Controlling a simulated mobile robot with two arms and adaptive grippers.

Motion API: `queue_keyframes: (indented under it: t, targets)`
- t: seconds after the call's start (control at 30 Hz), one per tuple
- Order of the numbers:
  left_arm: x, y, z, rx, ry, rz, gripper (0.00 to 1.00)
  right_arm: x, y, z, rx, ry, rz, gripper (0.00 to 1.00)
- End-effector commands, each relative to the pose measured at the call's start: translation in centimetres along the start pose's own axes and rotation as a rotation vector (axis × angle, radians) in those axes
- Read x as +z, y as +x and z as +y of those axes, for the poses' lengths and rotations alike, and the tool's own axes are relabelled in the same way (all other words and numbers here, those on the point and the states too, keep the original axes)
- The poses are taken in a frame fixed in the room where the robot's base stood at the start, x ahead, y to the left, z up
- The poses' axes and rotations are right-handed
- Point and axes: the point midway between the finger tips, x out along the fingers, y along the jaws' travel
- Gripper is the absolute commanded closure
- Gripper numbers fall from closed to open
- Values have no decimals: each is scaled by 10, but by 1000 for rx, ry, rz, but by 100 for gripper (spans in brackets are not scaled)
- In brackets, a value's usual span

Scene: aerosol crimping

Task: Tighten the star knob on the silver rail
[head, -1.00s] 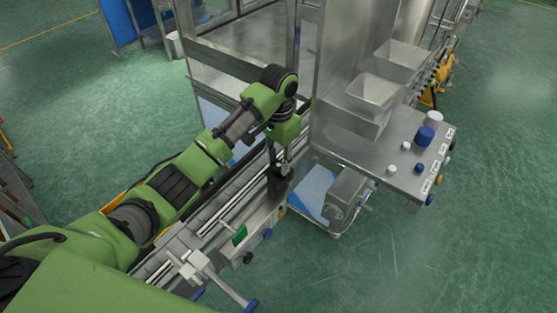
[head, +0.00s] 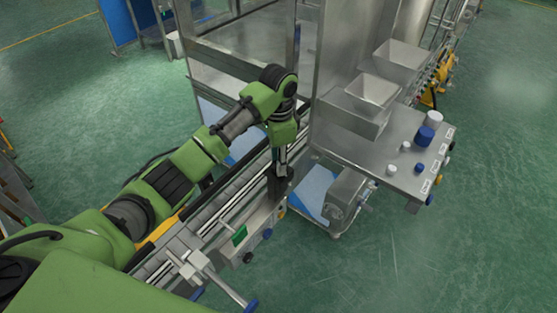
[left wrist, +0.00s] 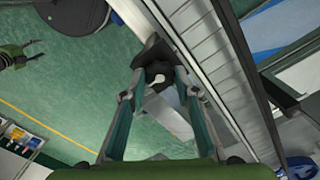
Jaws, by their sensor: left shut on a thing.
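My left gripper (head: 279,187) points down at the side of the silver rail (head: 222,208), near its far end by the machine. In the left wrist view, its two fingers (left wrist: 158,74) close in on a dark knob (left wrist: 153,50) beside the long silver rail (left wrist: 205,62). The gripper is shut on this knob, whose lobes are partly hidden by the fingertips. In the head view the knob is hidden behind the gripper. My right gripper (left wrist: 30,52) shows small at the left wrist view's upper left, fingers apart, empty and away from the rail.
A steel control panel (head: 400,178) with blue and white knobs stands right of the gripper. A grey motor housing (head: 345,192) sits below it. A clamp with a blue-tipped handle (head: 232,292) is at the rail's near end. Green floor lies open at the right.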

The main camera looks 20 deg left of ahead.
Motion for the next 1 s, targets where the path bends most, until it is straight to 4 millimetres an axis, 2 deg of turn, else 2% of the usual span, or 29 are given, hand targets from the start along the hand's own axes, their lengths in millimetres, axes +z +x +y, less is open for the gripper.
queue_keyframes:
  t: [0.27,0.3,0.37,0.77,0.87,1.0]
  targets:
    - [0,0,0,-1,3,0,93,0,0,1,1,-1,0,55]
    - [0,0,0,-1,3,0,66,0,0,1,1,-1,0,55]
    - [0,0,0,-1,3,0,55,0,0,1,1,-1,0,55]
    - [0,-5,0,-2,1,1,55,1,0,1,1,-1,-1,55]
    - [-1,-17,-1,-3,1,2,55,0,0,1,1,-1,0,55]
    - [-1,-46,-1,-5,2,3,55,0,0,0,0,0,0,55]
